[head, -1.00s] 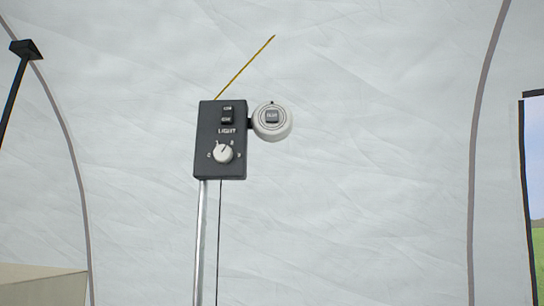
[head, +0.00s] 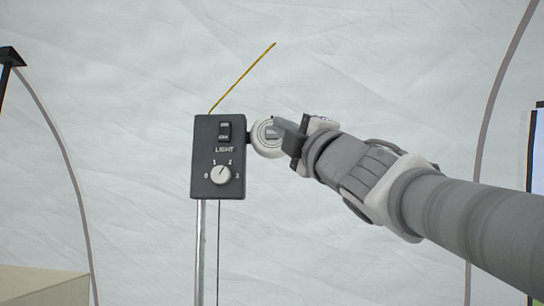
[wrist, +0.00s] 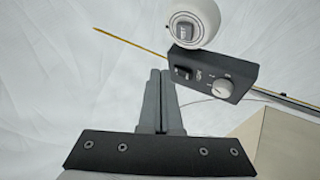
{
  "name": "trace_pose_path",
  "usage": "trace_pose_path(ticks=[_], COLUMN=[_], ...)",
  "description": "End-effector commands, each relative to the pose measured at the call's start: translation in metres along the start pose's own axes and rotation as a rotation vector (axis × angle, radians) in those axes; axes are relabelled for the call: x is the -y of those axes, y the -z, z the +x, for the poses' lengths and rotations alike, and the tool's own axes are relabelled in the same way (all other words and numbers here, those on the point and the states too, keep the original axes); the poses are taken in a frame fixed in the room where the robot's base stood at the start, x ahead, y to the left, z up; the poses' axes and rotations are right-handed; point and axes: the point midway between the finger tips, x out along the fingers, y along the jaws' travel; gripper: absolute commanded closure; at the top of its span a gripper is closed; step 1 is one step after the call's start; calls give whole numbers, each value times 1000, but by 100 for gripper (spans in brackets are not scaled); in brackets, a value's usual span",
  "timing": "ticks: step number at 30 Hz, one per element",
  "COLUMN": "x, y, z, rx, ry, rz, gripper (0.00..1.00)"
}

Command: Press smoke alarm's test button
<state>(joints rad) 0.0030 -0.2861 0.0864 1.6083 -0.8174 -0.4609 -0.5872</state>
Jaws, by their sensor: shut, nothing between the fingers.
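The smoke alarm (head: 262,146) is a round white disc fixed to the right side of a dark control box. In the head view my gripper (head: 277,123) overlaps its right part and hides some of its face. The square grey test button (head: 270,132) is partly visible behind the fingertips. In the wrist view the alarm (wrist: 200,14) is at the top, with its grey button (wrist: 186,30) facing me. My gripper (wrist: 160,72) is shut and empty there, its tips below and left of the alarm. A gap shows between tips and button in that view.
The dark light box (head: 218,178), with a rocker switch (head: 224,131) and a white dial (head: 221,175), stands on a metal pole (head: 200,245). A beige surface (head: 40,288) is at lower left. Space left of the box looks clear.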

Motion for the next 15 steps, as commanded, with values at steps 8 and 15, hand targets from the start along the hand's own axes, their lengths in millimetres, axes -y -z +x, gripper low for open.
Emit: trace_pose_path(ticks=[8, 15], x=[-17, -17], y=[15, 14], z=[11, 11], rx=[-73, -71], ry=[-42, -40], rz=[-68, -65], gripper=[100, 100])
